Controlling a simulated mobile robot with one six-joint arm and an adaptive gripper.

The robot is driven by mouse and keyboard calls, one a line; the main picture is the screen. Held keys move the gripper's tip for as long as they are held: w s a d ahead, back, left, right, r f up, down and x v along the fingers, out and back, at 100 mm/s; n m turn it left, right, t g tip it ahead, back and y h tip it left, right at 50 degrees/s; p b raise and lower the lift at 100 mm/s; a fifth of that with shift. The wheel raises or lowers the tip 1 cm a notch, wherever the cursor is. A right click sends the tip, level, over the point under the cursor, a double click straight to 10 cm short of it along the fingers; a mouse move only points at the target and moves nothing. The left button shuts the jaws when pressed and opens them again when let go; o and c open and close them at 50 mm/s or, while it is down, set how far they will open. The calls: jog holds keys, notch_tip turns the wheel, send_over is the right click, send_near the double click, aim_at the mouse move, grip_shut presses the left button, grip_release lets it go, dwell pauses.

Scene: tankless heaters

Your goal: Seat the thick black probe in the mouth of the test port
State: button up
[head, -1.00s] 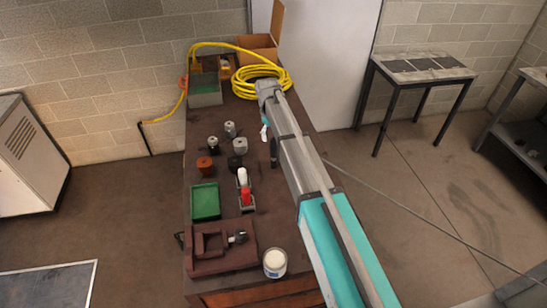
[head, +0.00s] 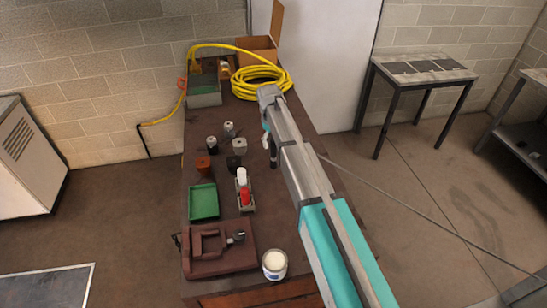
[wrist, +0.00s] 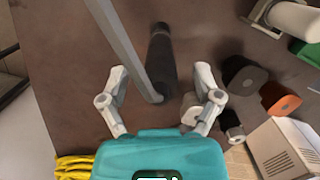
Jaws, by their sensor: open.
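The thick black probe (wrist: 160,60) shows in the wrist view, ahead of and between the fingers of my gripper (wrist: 160,82). The fingers are spread apart with a gap on both sides of it. In the head view a dark upright shape beside my arm, likely the probe (head: 273,158), is partly covered by the arm. The gripper is mostly hidden there. I cannot tell for sure which thing is the test port. A brown block fixture (head: 215,262) with a small metal fitting (head: 236,238) lies at the near end of the bench.
Several short cylinders stand left of the arm, among them an orange one (head: 203,164) and a grey one (head: 240,144). A coiled yellow hose (head: 262,80) lies behind.

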aim_at(274, 153)
jog(key=shift+s+d+f+b, duration=0.15)
jog(key=shift+f+b, duration=0.75)
jog(key=shift+f, duration=0.35)
grip_shut()
